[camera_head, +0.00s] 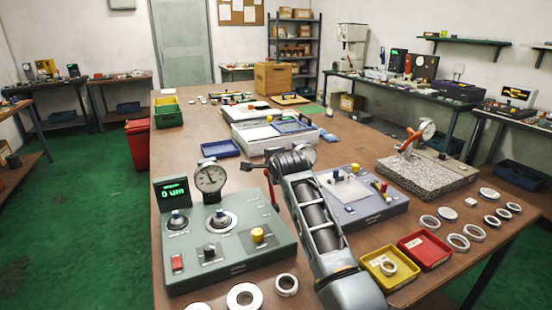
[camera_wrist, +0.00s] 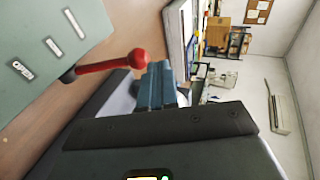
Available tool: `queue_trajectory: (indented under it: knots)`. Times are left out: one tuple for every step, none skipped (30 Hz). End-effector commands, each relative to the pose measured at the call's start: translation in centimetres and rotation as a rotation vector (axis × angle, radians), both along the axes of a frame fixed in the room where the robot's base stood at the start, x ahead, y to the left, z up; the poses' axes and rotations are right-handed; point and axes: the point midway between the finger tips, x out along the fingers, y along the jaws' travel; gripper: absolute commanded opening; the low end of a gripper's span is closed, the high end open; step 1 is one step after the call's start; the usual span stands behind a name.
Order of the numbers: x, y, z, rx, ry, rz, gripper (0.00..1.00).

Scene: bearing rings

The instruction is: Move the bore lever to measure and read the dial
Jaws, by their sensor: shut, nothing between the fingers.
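The grey-green bore gauge station (camera_head: 240,262) stands at the front left of the table. It carries a round dial (camera_head: 209,177), a bore post with a ring (camera_head: 221,221) around it, and a display (camera_head: 173,191) reading 0 um. The dial's fine reading is too small to tell. In the wrist view, the red bore lever (camera_wrist: 105,64) sticks out from the station's side beside labelled slots, its round knob close to my gripper (camera_wrist: 157,84). My gripper is shut and empty; whether it touches the knob I cannot tell. In the head view my arm largely hides the gripper.
A blue-grey station (camera_head: 365,208) stands right of my arm. A yellow tray (camera_head: 392,280) holding a ring and a red tray (camera_head: 424,250) lie at the front right, near several loose rings. A granite block (camera_head: 428,178) with a dial stand is behind them.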

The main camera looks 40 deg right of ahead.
Motion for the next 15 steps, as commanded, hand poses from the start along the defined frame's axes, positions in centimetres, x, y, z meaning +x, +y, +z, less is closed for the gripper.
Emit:
queue_trajectory:
  knots:
    - [-0.1, -0.3, 1.1, 0.0, -0.001, -0.001, 0.0]
    - [-0.4, -0.2, 1.0, -0.001, -0.001, -0.001, 0.0]
    - [-0.7, 0.1, 1.2, -0.002, 0.0, 0.0, 0.0]
    - [-1.0, 0.2, 1.4, -0.002, 0.0, 0.0, 0.0]
    - [-1.3, 0.3, 1.7, -0.002, 0.0, 0.0, 0.0]
    - [-1.6, 0.5, 2.1, -0.002, 0.0, -0.001, 0.0]
    - [-1.9, 0.6, 2.4, -0.002, 0.0, -0.001, 0.0]
    - [-2.1, 0.8, 2.8, -0.002, -0.001, 0.0, 0.0]
    - [-2.5, 1.1, 3.3, -0.002, -0.001, 0.0, 0.0]
    - [-2.8, 1.3, 3.6, -0.002, -0.001, 0.001, 0.0]
    - [-3.2, 1.4, 4.0, -0.002, -0.001, 0.001, 0.0]
    - [-3.6, 1.7, 4.5, -0.002, -0.001, 0.0, 0.0]
    - [-3.9, 1.8, 4.8, -0.002, 0.0, 0.0, 0.0]
    - [-4.3, 2.0, 5.2, -0.001, -0.002, -0.001, 0.0]
    - [-4.7, 2.2, 5.6, -0.001, -0.001, -0.001, 0.0]
